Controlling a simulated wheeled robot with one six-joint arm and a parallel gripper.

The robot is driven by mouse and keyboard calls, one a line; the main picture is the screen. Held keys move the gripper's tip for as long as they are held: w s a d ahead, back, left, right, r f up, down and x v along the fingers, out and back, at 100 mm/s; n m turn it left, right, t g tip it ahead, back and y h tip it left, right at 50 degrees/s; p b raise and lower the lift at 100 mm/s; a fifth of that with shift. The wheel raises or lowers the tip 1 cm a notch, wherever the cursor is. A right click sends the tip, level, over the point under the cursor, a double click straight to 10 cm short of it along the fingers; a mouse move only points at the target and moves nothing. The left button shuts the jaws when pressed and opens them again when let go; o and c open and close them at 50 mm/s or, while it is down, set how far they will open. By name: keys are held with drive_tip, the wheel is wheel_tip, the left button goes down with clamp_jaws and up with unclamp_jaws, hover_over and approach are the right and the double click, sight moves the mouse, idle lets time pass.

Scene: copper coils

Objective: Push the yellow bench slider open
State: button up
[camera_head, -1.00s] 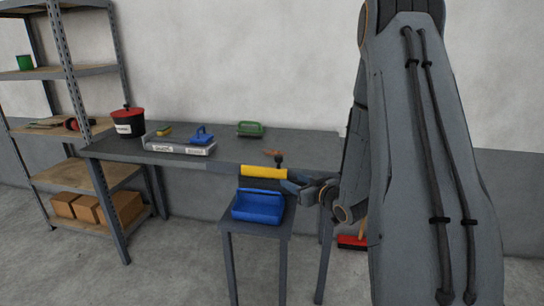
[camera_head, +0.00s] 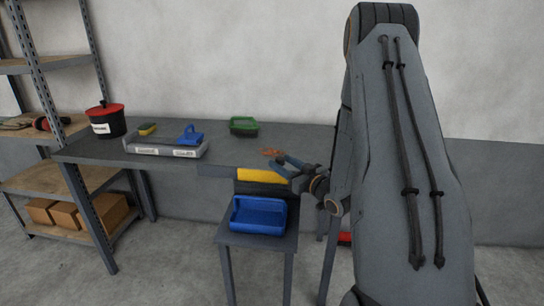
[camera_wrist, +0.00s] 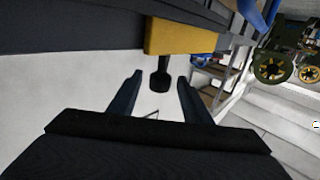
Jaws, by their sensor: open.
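The yellow slider (camera_head: 262,176) sits at the front edge of the grey bench (camera_head: 215,160). In the wrist view the slider (camera_wrist: 180,36) is a yellow block with a dark round-ended knob (camera_wrist: 160,78) sticking out of it. My gripper (camera_head: 282,166) is at the slider's upper right end in the head view, and hides part of it. In the wrist view my gripper (camera_wrist: 159,80) is open, with the knob showing between its two fingers. I cannot tell whether either finger touches the knob. The knob is not clear in the head view.
A blue bin (camera_head: 258,216) stands on a small table below the slider. On the bench are a grey tray with a blue-handled tool (camera_head: 191,136), a green container (camera_head: 244,126), a red-lidded pot (camera_head: 104,119) and a small brown item (camera_head: 272,152). Shelving stands left.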

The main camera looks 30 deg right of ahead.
drive_tip(key=shift+w+a+p, duration=0.15)
drive_tip(key=shift+w+a, duration=0.05)
drive_tip(key=shift+w, duration=0.7)
drive_tip(key=shift+w+a+p, duration=0.15)
drive_tip(key=shift+w, duration=0.8)
drive_tip(key=shift+w+a+p, duration=0.15)
drive_tip(key=shift+w+a, duration=0.05)
drive_tip(key=shift+w, duration=0.7)
drive_tip(key=shift+c, duration=0.4)
clamp_jaws()
